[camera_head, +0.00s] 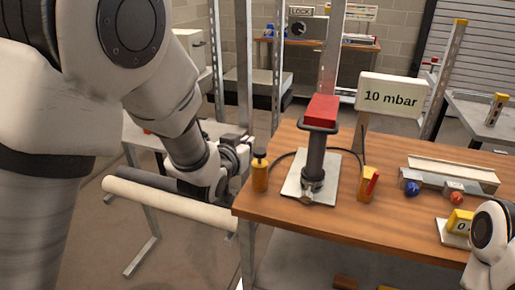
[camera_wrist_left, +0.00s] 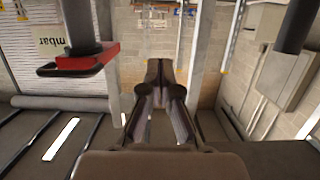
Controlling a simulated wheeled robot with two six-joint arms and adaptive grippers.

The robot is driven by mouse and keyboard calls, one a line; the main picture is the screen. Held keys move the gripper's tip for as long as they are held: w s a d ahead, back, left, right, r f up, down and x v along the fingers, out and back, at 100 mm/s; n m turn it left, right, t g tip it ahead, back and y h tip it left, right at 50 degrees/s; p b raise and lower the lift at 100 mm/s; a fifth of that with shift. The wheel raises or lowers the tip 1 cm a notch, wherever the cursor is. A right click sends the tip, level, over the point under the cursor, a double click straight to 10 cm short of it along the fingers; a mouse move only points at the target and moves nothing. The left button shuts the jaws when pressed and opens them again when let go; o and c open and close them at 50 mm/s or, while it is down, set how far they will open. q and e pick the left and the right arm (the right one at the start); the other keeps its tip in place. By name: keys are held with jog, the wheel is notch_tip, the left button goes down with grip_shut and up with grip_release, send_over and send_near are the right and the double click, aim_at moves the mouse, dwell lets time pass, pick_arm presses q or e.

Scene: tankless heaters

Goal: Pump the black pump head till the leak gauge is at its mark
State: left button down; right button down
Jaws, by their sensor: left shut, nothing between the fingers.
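A small yellow pump body with a black pump head (camera_head: 260,154) stands at the table's left edge. Beside it, a tall black column (camera_head: 315,160) with a red top block (camera_head: 322,108) stands on a white plate. A black hose loops behind the column towards a small yellow block with a red part (camera_head: 368,185); I cannot tell whether this is the leak gauge, or read its mark. My left gripper (camera_head: 238,146) is shut and empty, just left of the black head, apparently apart from it. In the upside-down wrist view, its closed fingers (camera_wrist_left: 158,72) and the red block (camera_wrist_left: 88,60) show.
A sign reading 10 mbar (camera_head: 392,95) stands behind the column. Blue and orange knobs (camera_head: 412,188) and a yellow block marked 0 (camera_head: 459,222) are on the right. Part of my right arm shows there. A pale roll (camera_head: 170,203) lies below my left gripper. The table's front middle is bare.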

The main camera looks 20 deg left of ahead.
pick_arm(q)
jog(key=p, duration=0.1)
send_over(257, 156)
jog(key=f, duration=0.2)
notch_tip(257, 156, down, 3)
jog(key=shift+r+p, duration=0.15)
jog(key=shift+p, duration=0.2)
jog(key=shift+s+f, duration=0.1)
jog(key=shift+f, duration=0.55)
notch_tip(257, 156, down, 3)
jog(key=shift+r+b, duration=0.1)
jog(key=shift+b, duration=1)
jog(key=shift+s, duration=0.1)
jog(key=shift+r, duration=0.15)
